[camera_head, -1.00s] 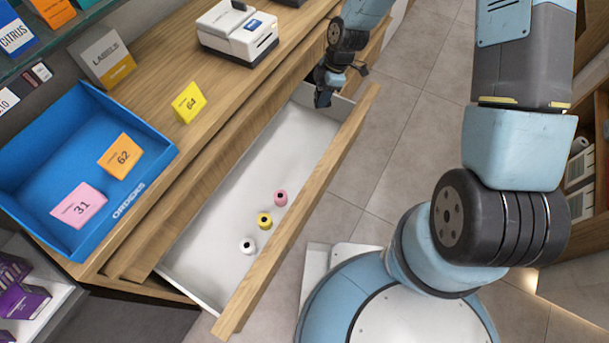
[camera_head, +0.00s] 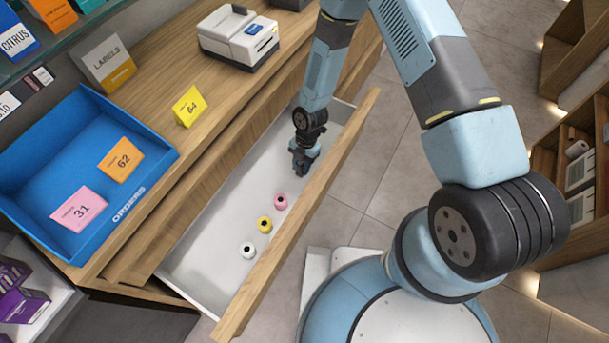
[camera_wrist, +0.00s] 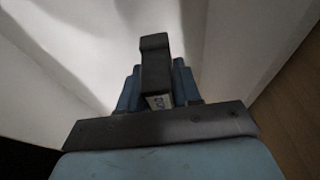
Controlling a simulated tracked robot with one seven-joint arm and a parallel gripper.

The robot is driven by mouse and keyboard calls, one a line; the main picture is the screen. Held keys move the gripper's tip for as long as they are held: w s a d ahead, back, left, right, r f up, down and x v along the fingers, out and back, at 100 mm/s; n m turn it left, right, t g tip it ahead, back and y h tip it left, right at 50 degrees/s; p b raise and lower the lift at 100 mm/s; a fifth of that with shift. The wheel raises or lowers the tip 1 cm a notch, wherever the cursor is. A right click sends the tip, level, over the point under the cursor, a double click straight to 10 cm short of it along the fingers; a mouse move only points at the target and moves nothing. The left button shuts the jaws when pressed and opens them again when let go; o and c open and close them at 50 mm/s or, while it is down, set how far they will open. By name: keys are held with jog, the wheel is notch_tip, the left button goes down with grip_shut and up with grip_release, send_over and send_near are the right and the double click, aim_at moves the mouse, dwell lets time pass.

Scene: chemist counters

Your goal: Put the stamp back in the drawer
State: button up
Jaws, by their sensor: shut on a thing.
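The drawer (camera_head: 205,258) is pulled open under the wooden counter, with a white inside and a wooden front. My gripper (camera_head: 303,168) is over the far part of the drawer, above or inside it; the exact height is hard to tell. In the wrist view my gripper (camera_wrist: 158,92) is shut on the stamp (camera_wrist: 155,62), a dark block with a small pale, marked patch low on its side. The white drawer inside (camera_wrist: 230,50) lies beyond it. In the head view the stamp is mostly hidden by the gripper.
Pink (camera_head: 281,201), yellow (camera_head: 265,224) and white (camera_head: 247,250) rolls stand in the drawer, nearer than my gripper. A blue orders tray (camera_head: 150,165), a yellow card (camera_head: 189,106) and a label printer (camera_head: 238,38) are on the counter. The drawer's near end is clear.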

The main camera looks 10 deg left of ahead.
jog(key=shift+f, duration=3.1)
jog(key=o, duration=0.9)
jog(key=shift+c, duration=0.2)
